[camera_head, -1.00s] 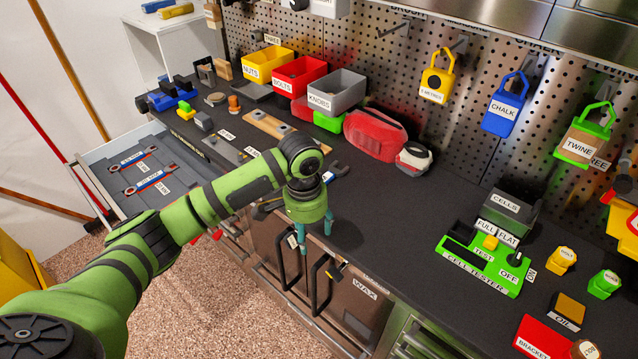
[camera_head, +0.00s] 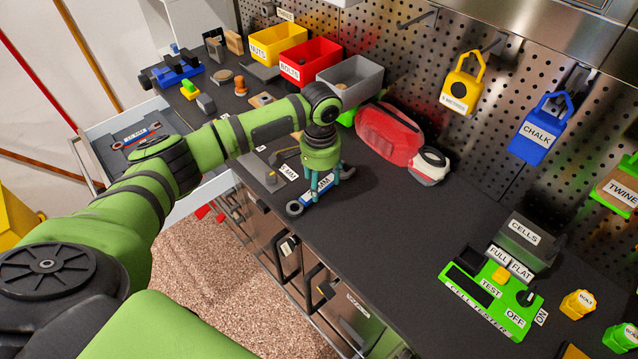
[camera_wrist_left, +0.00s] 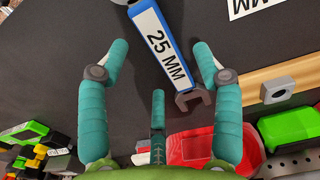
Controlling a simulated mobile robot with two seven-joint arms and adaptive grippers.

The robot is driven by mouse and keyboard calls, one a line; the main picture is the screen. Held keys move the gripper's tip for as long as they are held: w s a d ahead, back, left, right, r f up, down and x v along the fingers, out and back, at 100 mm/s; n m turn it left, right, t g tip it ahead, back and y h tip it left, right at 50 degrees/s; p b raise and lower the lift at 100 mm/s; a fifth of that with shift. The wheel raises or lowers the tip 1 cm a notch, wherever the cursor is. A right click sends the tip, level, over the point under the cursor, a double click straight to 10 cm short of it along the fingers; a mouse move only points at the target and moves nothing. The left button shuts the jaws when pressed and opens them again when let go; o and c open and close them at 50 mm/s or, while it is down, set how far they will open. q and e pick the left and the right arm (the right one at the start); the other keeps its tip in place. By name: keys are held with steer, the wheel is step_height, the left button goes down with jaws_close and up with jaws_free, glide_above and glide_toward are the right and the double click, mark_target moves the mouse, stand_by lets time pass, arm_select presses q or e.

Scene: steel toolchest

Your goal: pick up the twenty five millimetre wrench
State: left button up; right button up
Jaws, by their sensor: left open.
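The twenty five millimetre wrench (camera_head: 294,208) lies on the dark worktop, its ring end toward the front edge. In the left wrist view the wrench (camera_wrist_left: 160,44) shows its blue handle, a white "25 MM" label and a grey open jaw end. My left gripper (camera_head: 323,192) points down over the wrench's middle and hides part of it in the head view. In the left wrist view the gripper (camera_wrist_left: 159,62) is open, with teal fingers on both sides of the handle and a third finger beside it. Contact cannot be told. My right gripper is not in view.
A red case (camera_head: 388,135) and a grey bin (camera_head: 350,85) stand behind the gripper. A green cell tester (camera_head: 490,290) sits at the right. An open drawer (camera_head: 105,165) at the left holds another wrench (camera_head: 136,136). The worktop right of the gripper is clear.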

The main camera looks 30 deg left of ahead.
mark_target(321, 188)
arm_select(q)
step_height(321, 188, down, 2)
steer(key=shift+w+f, duration=0.2)
steer(key=shift+f, duration=0.05)
steer(key=c, duration=1.2)
jaws_close()
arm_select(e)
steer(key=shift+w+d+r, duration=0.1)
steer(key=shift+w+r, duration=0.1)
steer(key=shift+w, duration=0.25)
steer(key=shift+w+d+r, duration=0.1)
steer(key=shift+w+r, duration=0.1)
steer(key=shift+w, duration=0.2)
